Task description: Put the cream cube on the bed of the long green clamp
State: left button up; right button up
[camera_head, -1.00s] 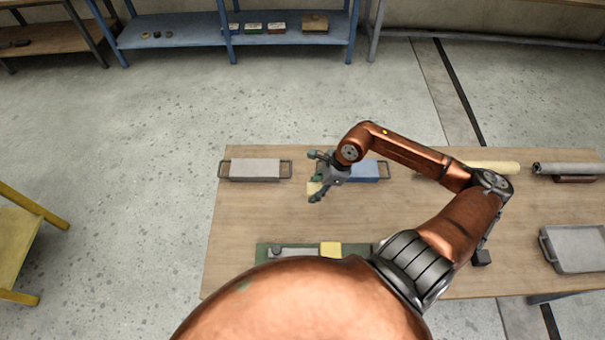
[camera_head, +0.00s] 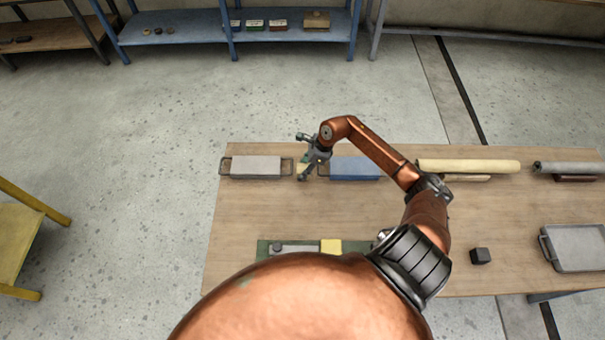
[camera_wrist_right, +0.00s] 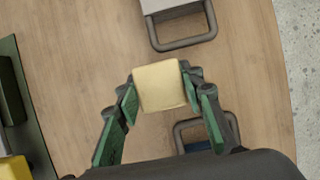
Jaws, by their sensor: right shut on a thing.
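The cream cube (camera_wrist_right: 158,87) is between the fingers of my right gripper (camera_wrist_right: 159,84) in the right wrist view, with a finger against each side. In the head view my right gripper (camera_head: 303,160) is over the far side of the table, between the grey and blue trays, and a little of the cube (camera_head: 301,170) shows. The long green clamp (camera_head: 263,246) lies near the table's front edge, with a grey metal part and a yellow block on it. My arm hides its near side and right end. Its green edge (camera_wrist_right: 33,110) shows at the left of the wrist view. My left gripper is out of view.
A handled grey tray (camera_head: 256,167) and a blue one (camera_head: 355,168) flank the gripper. A cream roll (camera_head: 467,166) and a grey roll (camera_head: 570,168) lie at the far right. A dark cube (camera_head: 481,256) and a grey pan (camera_head: 578,248) stand right. The middle of the table is clear.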

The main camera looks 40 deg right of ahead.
jog(key=shift+w+f, duration=0.1)
jog(key=shift+f, duration=1.6)
jog(key=o, duration=0.8)
jog(key=shift+f, duration=0.2)
jog(key=shift+c, duration=0.2)
jog(key=o, duration=0.5)
jog(key=shift+r, duration=0.1)
jog(key=shift+c, duration=0.2)
